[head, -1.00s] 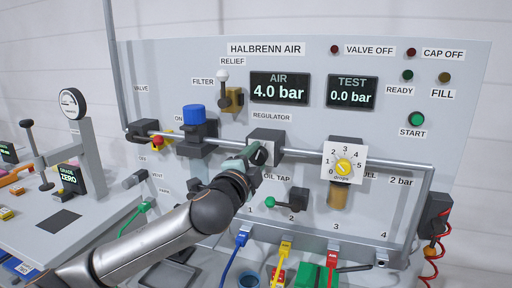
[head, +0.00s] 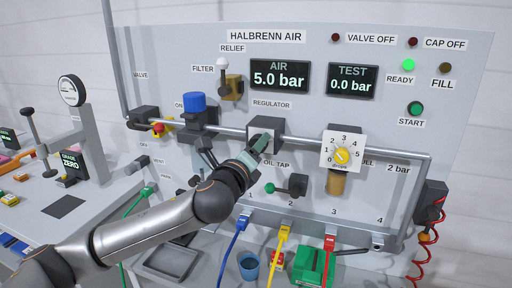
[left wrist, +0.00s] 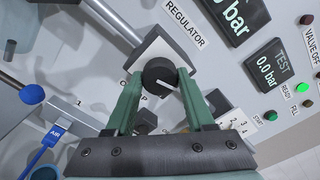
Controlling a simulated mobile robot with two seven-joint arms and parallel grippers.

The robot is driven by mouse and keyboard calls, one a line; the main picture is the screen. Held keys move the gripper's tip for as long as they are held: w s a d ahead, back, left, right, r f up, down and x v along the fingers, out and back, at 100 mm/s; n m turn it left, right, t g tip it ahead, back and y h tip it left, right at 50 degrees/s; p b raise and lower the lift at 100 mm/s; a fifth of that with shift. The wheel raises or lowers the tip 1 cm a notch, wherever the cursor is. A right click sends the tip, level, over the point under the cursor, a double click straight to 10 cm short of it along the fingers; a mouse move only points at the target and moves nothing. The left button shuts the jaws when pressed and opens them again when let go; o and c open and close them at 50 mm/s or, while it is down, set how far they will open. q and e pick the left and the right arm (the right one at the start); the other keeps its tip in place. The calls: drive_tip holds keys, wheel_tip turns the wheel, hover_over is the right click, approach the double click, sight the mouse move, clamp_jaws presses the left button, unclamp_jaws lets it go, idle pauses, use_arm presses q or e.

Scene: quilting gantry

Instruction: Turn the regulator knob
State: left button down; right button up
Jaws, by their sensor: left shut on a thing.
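The regulator (head: 266,128) is a dark block with a pale front on the pipe, under the REGULATOR label. Its round black knob (left wrist: 159,74) has a white pointer line and shows in the left wrist view; my gripper hides it in the head view. My left gripper (head: 257,148) is at the regulator's front. In the left wrist view its green fingers (left wrist: 158,82) are shut on the knob, one on each side. The AIR display (head: 280,80) reads 5.0 bar. My right gripper is in neither view.
The TEST display (head: 352,80) reads 0.0 bar. The READY lamp (head: 408,65) is lit green. A white dial with a yellow knob (head: 342,156) is right of the regulator, and the green-ended oil tap (head: 286,186) is below. A blue-topped filter (head: 195,105) is left.

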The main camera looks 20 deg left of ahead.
use_arm(q)
drive_tip(key=m, duration=0.5)
drive_tip(key=shift+m, duration=0.3)
idle(0.5)
drive_tip(key=shift+c, duration=1.3)
unclamp_jaws()
drive_tip(key=s+b, duration=0.2)
drive_tip(key=s, duration=1)
drive_tip(key=shift+s+a, duration=0.25)
drive_tip(key=shift+f, duration=0.1)
